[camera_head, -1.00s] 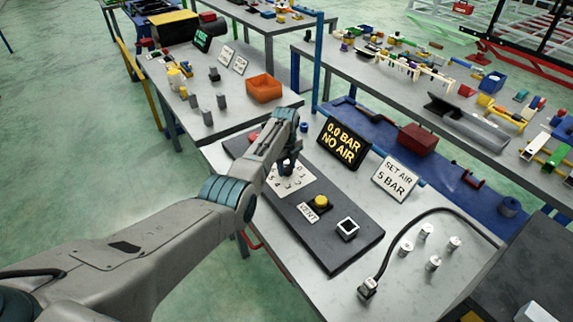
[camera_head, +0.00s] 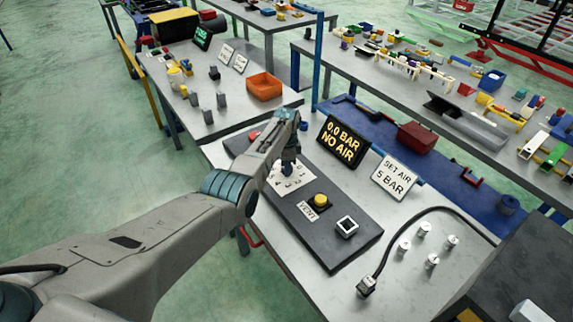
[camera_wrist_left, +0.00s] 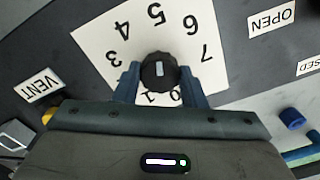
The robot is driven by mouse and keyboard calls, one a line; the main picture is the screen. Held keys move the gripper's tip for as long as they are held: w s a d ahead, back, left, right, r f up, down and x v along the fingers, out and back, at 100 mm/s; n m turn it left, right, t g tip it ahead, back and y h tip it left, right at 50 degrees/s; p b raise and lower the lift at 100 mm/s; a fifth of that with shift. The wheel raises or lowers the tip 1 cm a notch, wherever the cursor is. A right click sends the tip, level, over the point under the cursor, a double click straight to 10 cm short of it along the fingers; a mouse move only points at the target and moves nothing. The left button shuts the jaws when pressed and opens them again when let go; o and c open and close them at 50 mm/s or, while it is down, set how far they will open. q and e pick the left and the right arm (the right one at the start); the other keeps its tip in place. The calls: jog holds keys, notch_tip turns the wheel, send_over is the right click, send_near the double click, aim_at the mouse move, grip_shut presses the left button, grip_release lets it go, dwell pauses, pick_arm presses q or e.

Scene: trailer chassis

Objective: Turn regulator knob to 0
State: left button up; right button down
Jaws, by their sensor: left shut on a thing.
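The regulator knob (camera_wrist_left: 159,72) is round and black with a short white mark on top. It sits on a white dial plate (camera_wrist_left: 98,44) with printed numbers; 3 to 7 read clearly, and those near my gripper are partly covered. My left gripper (camera_wrist_left: 159,80) is shut on the knob, one finger at each side. In the head view my left gripper (camera_head: 289,168) points down onto the dial plate (camera_head: 297,182) and hides the knob. A display (camera_head: 343,142) reads "0.0 BAR NO AIR". My right gripper is not in view.
A yellow button (camera_head: 320,201) with a VENT label (camera_head: 307,211) and a black-and-white square part (camera_head: 346,226) share the dark panel (camera_head: 335,251). A black hose (camera_head: 385,250) and several metal cylinders lie right.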

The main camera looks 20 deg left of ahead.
pick_arm(q)
jog(key=n, duration=0.4)
jog(key=shift+r+n, duration=0.15)
jog(key=shift+n, duration=0.15)
jog(key=n, duration=0.5)
jog(key=shift+w, duration=0.1)
jog(key=n, duration=0.5)
jog(key=shift+n+b, duration=0.35)
jog(key=shift+n, duration=0.05)
jog(key=n, duration=1)
jog(key=shift+w+b, duration=0.1)
jog(key=shift+b, duration=0.3)
jog(key=n, duration=0.4)
jog(key=shift+r+n, duration=0.1)
jog(key=shift+n, duration=0.2)
jog(key=n, duration=0.5)
jog(key=shift+n, duration=2.4)
